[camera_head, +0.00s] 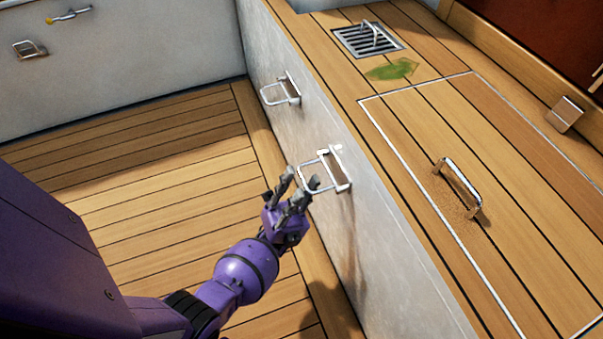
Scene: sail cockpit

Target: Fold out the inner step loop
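Two metal step loops are mounted on the pale side wall of the raised bench. The nearer step loop (338,187) is right by my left gripper, and its bars stand out from its bracket toward the left. The farther step loop (281,99) sits higher in the picture and also stands out from the wall. I cannot tell which one is the inner loop. My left gripper (301,179) has its fingers apart, with tips at the left side of the nearer loop. I cannot tell if they touch it. My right gripper is not in view.
The bench top has a hatch with a metal handle (461,187), a drain grate (368,40) and a green leaf (392,70). The slatted wooden floor (170,190) is clear. A metal fitting (30,50) sits on the back wall.

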